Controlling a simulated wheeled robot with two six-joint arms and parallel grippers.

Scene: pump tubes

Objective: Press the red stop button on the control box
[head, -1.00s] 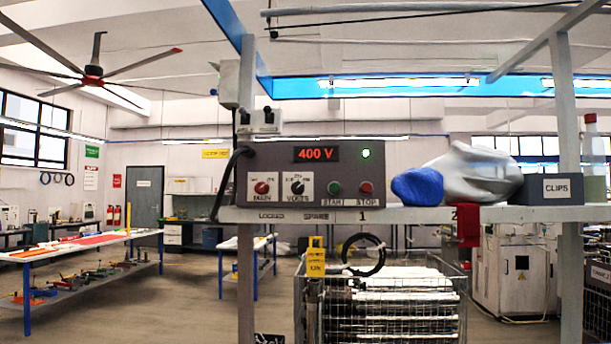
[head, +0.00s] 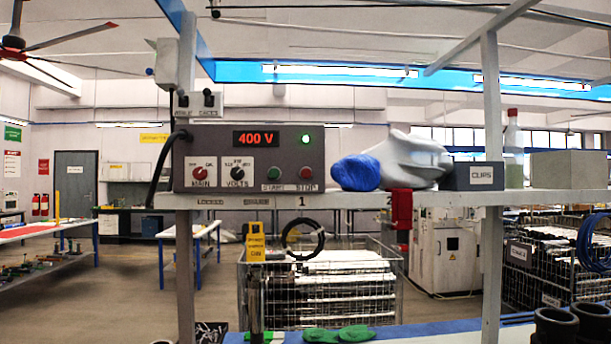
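The grey control box (head: 248,158) stands on the shelf, left of centre in the head view. Its red display reads 400 V and a green lamp (head: 306,138) is lit at its upper right. The red stop button (head: 305,173) is at the lower right of its face, above the STOP label. A green start button (head: 274,173) is just left of it. The MAIN knob (head: 200,172) and VOLTS knob (head: 237,173) are further left. Nothing covers the stop button. Neither gripper is in view.
On the shelf (head: 350,200), a blue bundle (head: 356,173), a silvery-white bag (head: 412,158) and the CLIPS box (head: 473,176) sit right of the control box. A red tag-like item (head: 402,208) hangs at the shelf edge. Green gloves (head: 338,334) lie on the bench below. A wire basket (head: 320,290) stands behind.

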